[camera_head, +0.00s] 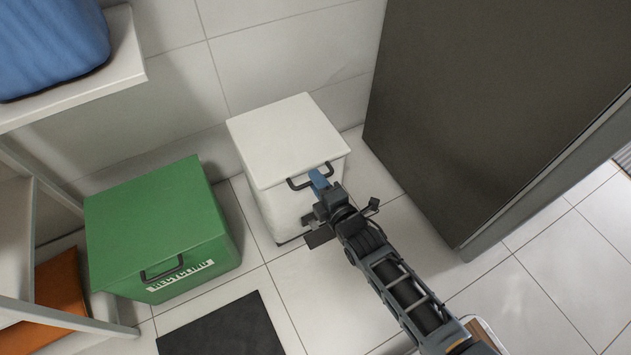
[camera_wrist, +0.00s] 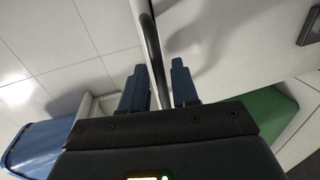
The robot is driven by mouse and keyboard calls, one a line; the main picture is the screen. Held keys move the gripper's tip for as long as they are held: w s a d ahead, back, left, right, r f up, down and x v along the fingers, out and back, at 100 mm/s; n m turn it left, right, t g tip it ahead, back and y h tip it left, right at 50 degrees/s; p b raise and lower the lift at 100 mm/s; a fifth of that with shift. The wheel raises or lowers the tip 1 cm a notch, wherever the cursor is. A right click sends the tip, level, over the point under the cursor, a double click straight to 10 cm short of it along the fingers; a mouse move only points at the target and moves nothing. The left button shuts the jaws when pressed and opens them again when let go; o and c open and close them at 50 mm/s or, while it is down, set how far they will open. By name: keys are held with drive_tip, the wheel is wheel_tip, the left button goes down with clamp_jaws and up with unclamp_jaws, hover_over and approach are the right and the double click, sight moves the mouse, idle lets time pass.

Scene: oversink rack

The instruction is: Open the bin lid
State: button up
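A white bin stands against the tiled wall, and its white lid (camera_head: 285,138) is down. A dark bar handle (camera_head: 298,184) is on the lid's front edge. My gripper (camera_head: 319,180) is at this handle, reaching in from the lower right. In the wrist view, the dark handle bar (camera_wrist: 151,38) runs between the two blue fingers of my gripper (camera_wrist: 158,80). The fingers are apart with the bar between them, and small gaps seem to show beside it. The wrist housing hides the bar's lower part.
A green recycling bin (camera_head: 160,225), lid down, stands to the left with its own dark handle. A large dark panel (camera_head: 480,90) rises close on the right. A white shelf holds a blue container (camera_head: 50,45) at upper left. A dark mat (camera_head: 222,328) lies on the tiled floor.

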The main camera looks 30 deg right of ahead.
drive_tip(key=shift+w+f, duration=0.1)
drive_tip(key=shift+w, duration=0.6)
clamp_jaws()
